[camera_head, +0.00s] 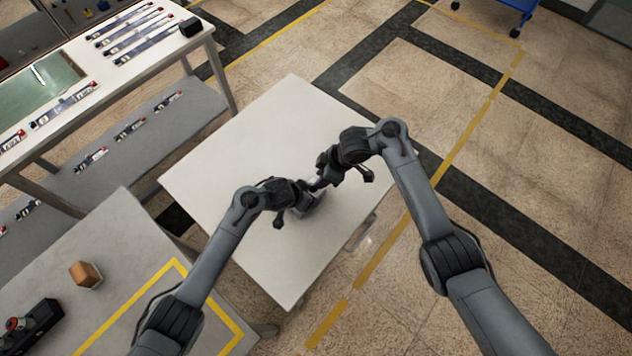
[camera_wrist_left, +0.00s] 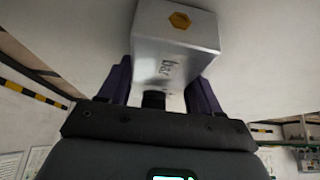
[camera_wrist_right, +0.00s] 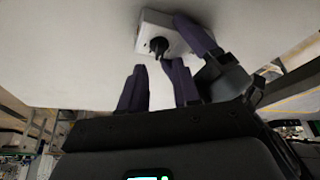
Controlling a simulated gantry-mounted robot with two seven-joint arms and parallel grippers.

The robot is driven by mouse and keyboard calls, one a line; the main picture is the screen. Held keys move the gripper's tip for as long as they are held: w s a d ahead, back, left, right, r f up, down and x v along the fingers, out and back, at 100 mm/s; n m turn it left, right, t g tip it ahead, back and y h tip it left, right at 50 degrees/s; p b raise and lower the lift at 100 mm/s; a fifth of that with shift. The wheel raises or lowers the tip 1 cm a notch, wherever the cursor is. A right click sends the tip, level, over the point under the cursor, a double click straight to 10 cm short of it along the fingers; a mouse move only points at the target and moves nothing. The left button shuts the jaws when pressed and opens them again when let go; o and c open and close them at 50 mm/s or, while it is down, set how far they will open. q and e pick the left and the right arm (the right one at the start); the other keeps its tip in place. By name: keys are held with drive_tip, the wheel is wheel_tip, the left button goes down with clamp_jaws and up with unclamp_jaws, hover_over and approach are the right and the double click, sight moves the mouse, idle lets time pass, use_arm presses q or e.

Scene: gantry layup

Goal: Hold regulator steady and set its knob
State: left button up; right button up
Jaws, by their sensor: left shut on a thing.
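The regulator, a silver-grey box (camera_wrist_left: 178,45) with a yellow hexagon and the word "bar", sits between the purple fingers of my left gripper (camera_wrist_left: 165,75) in the left wrist view. My left gripper is shut on it. In the right wrist view the regulator (camera_wrist_right: 148,22) shows its black knob (camera_wrist_right: 158,45). My right gripper (camera_wrist_right: 156,66) is open, with its fingertips near the knob and a gap between them. Whether either fingertip touches the knob cannot be told. In the head view the regulator (camera_head: 316,204) is mostly hidden by the grippers.
The white table (camera_head: 245,150) under the grippers is otherwise clear. A grey bench (camera_head: 120,240) at lower left holds an orange-brown block (camera_head: 86,274) and a black device (camera_head: 35,325). A rack table (camera_head: 150,65) with several strips stands at upper left.

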drive_tip(key=shift+x, duration=2.5)
drive_tip(key=shift+c, duration=0.4)
